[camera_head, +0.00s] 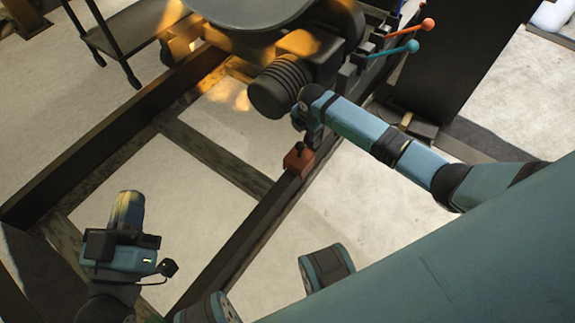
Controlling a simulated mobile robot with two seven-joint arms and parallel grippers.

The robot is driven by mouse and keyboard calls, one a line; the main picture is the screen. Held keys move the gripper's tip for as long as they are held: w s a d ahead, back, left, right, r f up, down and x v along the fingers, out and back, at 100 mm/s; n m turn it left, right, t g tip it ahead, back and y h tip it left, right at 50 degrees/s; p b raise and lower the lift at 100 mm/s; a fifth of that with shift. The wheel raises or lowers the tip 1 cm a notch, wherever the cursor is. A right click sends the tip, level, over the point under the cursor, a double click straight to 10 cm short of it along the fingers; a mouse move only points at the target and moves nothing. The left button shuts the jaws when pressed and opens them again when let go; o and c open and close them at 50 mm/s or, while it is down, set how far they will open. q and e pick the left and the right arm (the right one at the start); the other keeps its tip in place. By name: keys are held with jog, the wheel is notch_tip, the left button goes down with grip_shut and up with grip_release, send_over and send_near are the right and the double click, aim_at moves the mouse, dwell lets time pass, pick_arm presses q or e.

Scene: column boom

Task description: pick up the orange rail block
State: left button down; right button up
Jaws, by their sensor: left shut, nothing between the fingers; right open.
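The orange rail block (297,162) looks reddish-orange and sits on the dark rail (262,215) near the middle of the view, with a small dark knob on top. My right gripper (308,138) points down just above the block, close to its upper right side. It is open, and I cannot tell whether it touches the block. My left gripper (127,208) is at the lower left, well away from the block. It is shut and empty; its fingertips are hard to make out.
A dark machine with a ribbed cylinder (279,88) stands just behind the block, close to my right forearm. Levers with an orange knob (427,24) and a teal knob (412,46) stick out at the upper right. A cross beam (212,152) meets the rail.

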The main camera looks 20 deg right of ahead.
aim_at(300, 144)
jog(key=f+b, duration=0.1)
jog(key=f, duration=0.1)
jog(key=w+f+b, duration=0.1)
jog(key=f, duration=0.2)
jog(key=f+b, duration=0.1)
jog(key=f, duration=0.1)
jog(key=shift+w+d+f, duration=0.15)
jog(key=shift+w+f, duration=0.1)
jog(key=shift+w, duration=0.1)
jog(key=shift+w+f+b, duration=0.1)
jog(key=shift+f+b, duration=0.35)
jog(key=shift+f, duration=0.1)
jog(key=f+b, duration=0.2)
jog(key=f, duration=0.1)
jog(key=f+b, duration=0.1)
jog(key=shift+w+a+f, duration=0.15)
jog(key=shift+w+a, duration=0.05)
jog(key=shift+w, duration=0.1)
jog(key=shift+w+f+b, duration=0.15)
jog(key=shift+f+b, duration=0.2)
jog(key=shift+f, duration=0.1)
pick_arm(q)
notch_tip(300, 144, down, 9)
jog(key=m+g, duration=0.1)
jog(key=g, duration=0.2)
jog(key=shift+w+d+f+g, duration=0.2)
jog(key=shift+d+g, duration=0.1)
jog(key=shift+d, duration=0.1)
pick_arm(e)
grip_shut()
